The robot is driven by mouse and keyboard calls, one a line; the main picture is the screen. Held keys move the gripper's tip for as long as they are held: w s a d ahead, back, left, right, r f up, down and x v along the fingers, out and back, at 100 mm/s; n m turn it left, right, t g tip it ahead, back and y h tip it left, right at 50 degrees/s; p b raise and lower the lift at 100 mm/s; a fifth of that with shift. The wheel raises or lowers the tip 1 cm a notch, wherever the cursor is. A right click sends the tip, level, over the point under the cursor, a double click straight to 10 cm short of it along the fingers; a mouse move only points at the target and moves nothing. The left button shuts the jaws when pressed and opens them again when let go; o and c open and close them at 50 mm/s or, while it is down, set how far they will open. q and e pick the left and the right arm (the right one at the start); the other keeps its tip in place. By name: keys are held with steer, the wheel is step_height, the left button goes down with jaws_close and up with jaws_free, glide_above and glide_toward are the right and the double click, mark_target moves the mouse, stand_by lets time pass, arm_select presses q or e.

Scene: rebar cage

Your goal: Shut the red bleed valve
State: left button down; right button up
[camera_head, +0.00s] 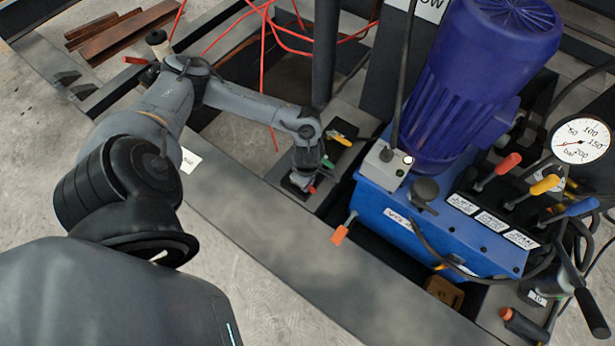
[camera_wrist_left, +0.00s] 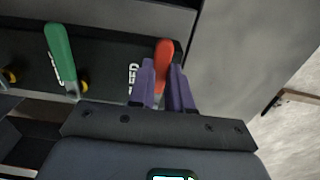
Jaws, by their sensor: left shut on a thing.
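The red bleed valve handle (camera_wrist_left: 164,52) sticks out beyond my left fingers in the left wrist view. A partly hidden label reading "EED" lies beside it on the black plate. My left gripper (camera_wrist_left: 165,85) has a purple finger on each side of the handle and is shut on it. In the head view the red handle (camera_head: 311,190) shows as a small tip beneath my left gripper (camera_head: 305,181). A green handle (camera_wrist_left: 61,55) stands to its left in the wrist view. My right gripper is not in view.
A yellow handle (camera_head: 341,140) lies farther back on the valve block. A blue pump unit (camera_head: 385,215) with a motor (camera_head: 480,80), several coloured levers and a gauge (camera_head: 580,142) stands to the right. Red cables (camera_head: 268,45) hang behind my arm.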

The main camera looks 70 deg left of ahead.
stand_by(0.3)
arm_select(q)
steer(key=c, duration=1)
jaws_free()
steer(key=shift+c, duration=0.2)
step_height(320, 180, up, 11)
steer(key=p, duration=0.5)
steer(key=shift+p, duration=0.4)
steer(key=shift+s, duration=0.15)
